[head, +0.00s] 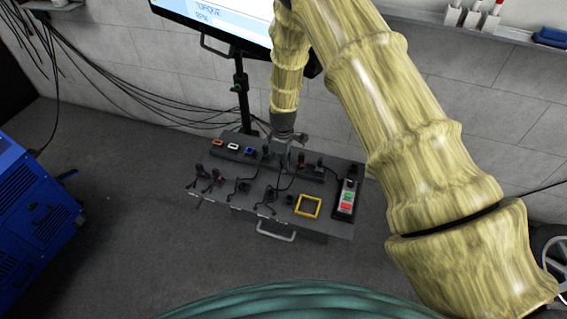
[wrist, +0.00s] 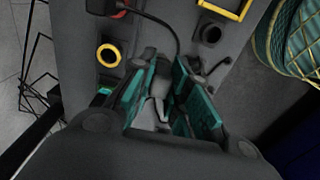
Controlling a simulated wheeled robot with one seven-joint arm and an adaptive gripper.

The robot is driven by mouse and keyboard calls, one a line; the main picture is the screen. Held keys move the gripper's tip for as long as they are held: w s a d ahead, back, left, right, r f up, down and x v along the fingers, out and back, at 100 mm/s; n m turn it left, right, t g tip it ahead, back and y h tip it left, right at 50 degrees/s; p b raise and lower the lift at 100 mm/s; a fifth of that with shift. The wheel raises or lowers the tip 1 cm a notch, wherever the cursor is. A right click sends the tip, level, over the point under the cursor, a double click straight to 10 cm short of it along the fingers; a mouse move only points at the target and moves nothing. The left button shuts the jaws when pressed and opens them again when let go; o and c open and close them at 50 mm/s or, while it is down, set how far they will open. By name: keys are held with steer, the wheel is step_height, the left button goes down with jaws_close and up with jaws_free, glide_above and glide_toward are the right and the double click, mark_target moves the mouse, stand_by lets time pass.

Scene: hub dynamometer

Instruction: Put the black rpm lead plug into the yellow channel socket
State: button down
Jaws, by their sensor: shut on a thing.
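My gripper (head: 284,160) is low over the back part of the grey bench panel. In the wrist view its teal fingers (wrist: 163,100) are closed around a slim grey-black plug (wrist: 160,88), mostly hidden between them. I cannot read a label on it. The yellow-ringed round socket (wrist: 109,55) lies just left of the fingers in the wrist view, its dark hole empty. The held plug is apart from that ring. In the head view this socket is hidden or too small to tell.
A red-marked socket (wrist: 121,9) with a black lead is beside the yellow ring. A yellow square frame (head: 307,206) lies on the panel's front right. Several leads and plugs crowd the panel's left. A switch box (head: 347,197) stands at the right end. A monitor (head: 215,18) is behind.

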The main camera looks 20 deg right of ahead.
steer(key=shift+w+a, duration=0.7)
steer(key=shift+a, duration=0.3)
steer(key=shift+w, duration=0.1)
steer(key=w+d+b, duration=0.2)
steer(key=w+d, duration=0.2)
steer(key=w, duration=0.2)
steer(key=shift+w+d, duration=0.15)
stand_by(0.9)
steer(key=shift+f, duration=0.1)
stand_by(0.3)
steer(key=shift+f+b, duration=0.3)
steer(key=shift+f, duration=0.1)
steer(key=shift+f+b, duration=0.65)
steer(key=shift+f, duration=0.8)
stand_by(0.4)
steer(key=c, duration=1.3)
jaws_free()
